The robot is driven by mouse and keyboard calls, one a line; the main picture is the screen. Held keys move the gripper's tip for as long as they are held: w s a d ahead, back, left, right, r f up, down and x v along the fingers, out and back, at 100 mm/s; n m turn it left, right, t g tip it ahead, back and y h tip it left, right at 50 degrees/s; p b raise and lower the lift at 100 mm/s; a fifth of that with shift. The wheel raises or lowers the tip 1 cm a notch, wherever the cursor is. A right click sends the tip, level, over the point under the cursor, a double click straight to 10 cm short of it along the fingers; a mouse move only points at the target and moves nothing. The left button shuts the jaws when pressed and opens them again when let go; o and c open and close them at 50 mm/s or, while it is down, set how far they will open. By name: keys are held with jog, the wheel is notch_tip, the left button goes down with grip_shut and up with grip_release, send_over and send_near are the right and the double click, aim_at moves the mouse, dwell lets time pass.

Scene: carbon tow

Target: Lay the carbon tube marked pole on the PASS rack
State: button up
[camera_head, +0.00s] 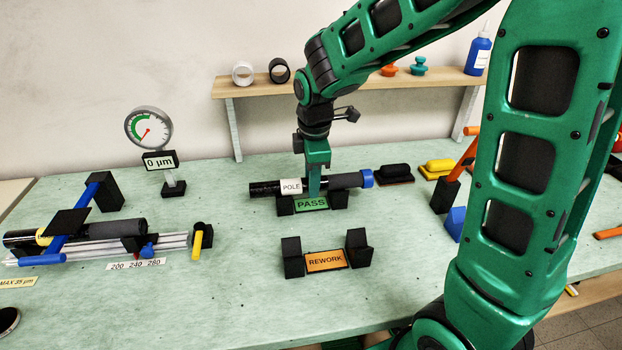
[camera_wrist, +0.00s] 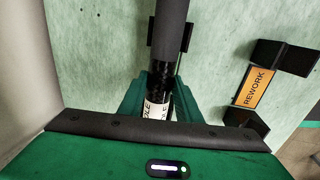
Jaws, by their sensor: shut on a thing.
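The carbon tube marked POLE (camera_head: 262,188) is black with a white label, a grey sleeve and a blue end at the right. It lies level over the black blocks of the PASS rack (camera_head: 311,204), which has a green sign. My gripper (camera_head: 314,192) points down and is shut on the tube just right of the label. In the wrist view the tube (camera_wrist: 160,95) runs up between the fingers of my gripper (camera_wrist: 158,98). Whether the tube rests fully on the rack's blocks I cannot tell.
The empty REWORK rack (camera_head: 325,261) stands in front. At left a dial gauge (camera_head: 149,127) reads 0 µm above a fixture holding another dark tube (camera_head: 110,231). A shelf (camera_head: 350,82) runs behind. Black and yellow sanding blocks (camera_head: 438,167) lie to the right.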

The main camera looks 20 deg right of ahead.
jog(key=shift+f, duration=0.15)
jog(key=o, duration=1.8)
jog(key=shift+r, duration=3.55)
jog(key=s+d+m+g, duration=0.1)
jog(key=s+d+m, duration=1)
jog(key=s+d, duration=0.2)
jog(key=s+d+f+m, duration=0.1)
jog(key=s+d+m, duration=0.1)
jog(key=s+m, duration=0.3)
jog(key=s+d+f+m, duration=0.1)
jog(key=s+d+m, duration=0.1)
jog(key=s+m, duration=0.4)
jog(key=s, duration=0.4)
jog(key=shift+d+f+g+y, duration=0.15)
jog(key=shift+f+g+y, duration=0.15)
jog(key=shift+f+g, duration=0.1)
